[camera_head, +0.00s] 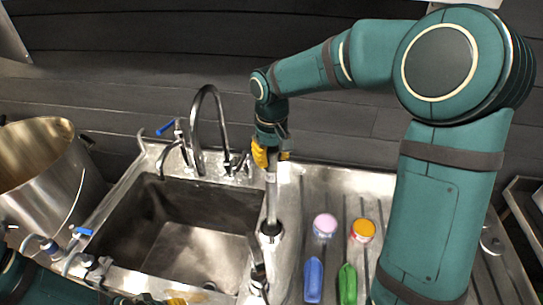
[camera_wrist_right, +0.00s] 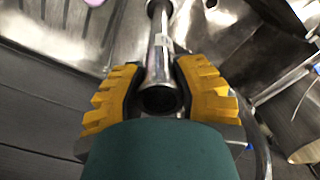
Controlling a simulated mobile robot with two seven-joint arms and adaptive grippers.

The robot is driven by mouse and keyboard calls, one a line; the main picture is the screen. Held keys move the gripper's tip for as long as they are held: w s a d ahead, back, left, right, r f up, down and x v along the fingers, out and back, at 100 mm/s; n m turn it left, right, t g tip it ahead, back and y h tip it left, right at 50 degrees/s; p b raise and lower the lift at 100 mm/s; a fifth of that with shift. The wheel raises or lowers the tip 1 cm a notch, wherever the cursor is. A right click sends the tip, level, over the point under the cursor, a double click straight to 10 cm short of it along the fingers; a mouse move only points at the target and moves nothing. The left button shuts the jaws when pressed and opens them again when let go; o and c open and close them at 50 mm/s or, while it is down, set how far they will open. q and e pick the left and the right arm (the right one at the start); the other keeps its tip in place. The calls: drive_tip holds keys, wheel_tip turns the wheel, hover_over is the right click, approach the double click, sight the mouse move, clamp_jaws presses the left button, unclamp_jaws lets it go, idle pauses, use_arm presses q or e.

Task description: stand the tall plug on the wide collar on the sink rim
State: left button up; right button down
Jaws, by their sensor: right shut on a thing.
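The tall plug (camera_head: 271,200) is a slim, shiny metal tube, nearly upright at the right rim of the sink. My right gripper (camera_head: 270,158) is shut on its upper end; in the right wrist view the tube (camera_wrist_right: 158,62) runs between the yellow fingers (camera_wrist_right: 158,88). The plug's lower end meets the wide collar (camera_head: 270,236), a metal ring on the sink rim. I cannot tell whether it is fully seated. The collar shows partly at the top of the wrist view. My left gripper (camera_head: 172,300) shows only as a bit of yellow at the bottom edge.
The sink basin (camera_head: 190,225) lies left of the plug, with a curved tap (camera_head: 205,120) behind. A dark-topped metal fitting (camera_head: 258,272) stands nearer on the rim. Pink (camera_head: 325,224) and orange (camera_head: 363,230) round items and blue and green tools lie right. A steel pot (camera_head: 40,165) stands left.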

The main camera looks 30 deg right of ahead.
drive_tip(key=shift+f+b, duration=0.4)
drive_tip(key=shift+f, duration=0.3)
idle(0.9)
drive_tip(key=c, duration=0.7)
unclamp_jaws()
